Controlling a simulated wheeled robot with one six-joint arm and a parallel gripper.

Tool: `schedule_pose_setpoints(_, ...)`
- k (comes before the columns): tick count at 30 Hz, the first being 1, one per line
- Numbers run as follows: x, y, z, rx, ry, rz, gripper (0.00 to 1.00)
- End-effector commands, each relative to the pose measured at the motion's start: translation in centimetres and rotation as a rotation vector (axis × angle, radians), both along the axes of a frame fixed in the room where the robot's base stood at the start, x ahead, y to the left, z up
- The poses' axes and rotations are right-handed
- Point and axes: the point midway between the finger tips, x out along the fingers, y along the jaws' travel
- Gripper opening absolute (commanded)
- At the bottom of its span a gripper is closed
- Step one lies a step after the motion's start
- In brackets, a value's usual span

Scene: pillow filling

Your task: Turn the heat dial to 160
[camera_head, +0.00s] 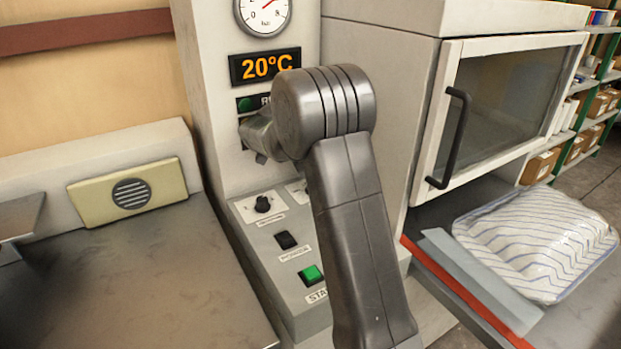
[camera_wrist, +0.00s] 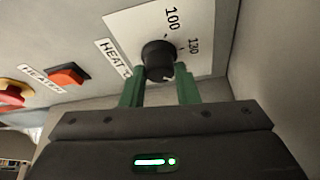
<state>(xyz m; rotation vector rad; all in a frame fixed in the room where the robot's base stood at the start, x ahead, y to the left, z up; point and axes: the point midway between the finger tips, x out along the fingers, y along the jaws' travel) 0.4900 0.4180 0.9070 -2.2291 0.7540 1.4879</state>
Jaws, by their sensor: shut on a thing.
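The heat dial (camera_wrist: 157,54) is a black round knob on a pale plate, labelled "HEAT". A small pale mark shows at the knob's lower edge, near my fingers. My gripper (camera_wrist: 159,77) has its two green fingers on either side of the knob and is shut on it. In the head view my arm hides the dial and the fingers. The orange display (camera_head: 267,67) reads 20°C.
An orange-red switch (camera_wrist: 68,76) labelled "HEATER" and a red button (camera_wrist: 14,91) sit left of the dial. A lower panel carries a black knob (camera_head: 262,204), a black switch (camera_head: 285,240) and a green button (camera_head: 310,275). A striped pillow (camera_head: 537,243) lies at the right.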

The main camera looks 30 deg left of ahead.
Motion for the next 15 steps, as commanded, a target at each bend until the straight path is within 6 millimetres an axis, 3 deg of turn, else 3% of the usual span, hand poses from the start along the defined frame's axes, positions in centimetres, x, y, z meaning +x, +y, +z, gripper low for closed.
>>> schedule_pose_setpoints(15, 0.13, 0.12, 0.06, 0.002, 0.0, -0.219, 0.05)
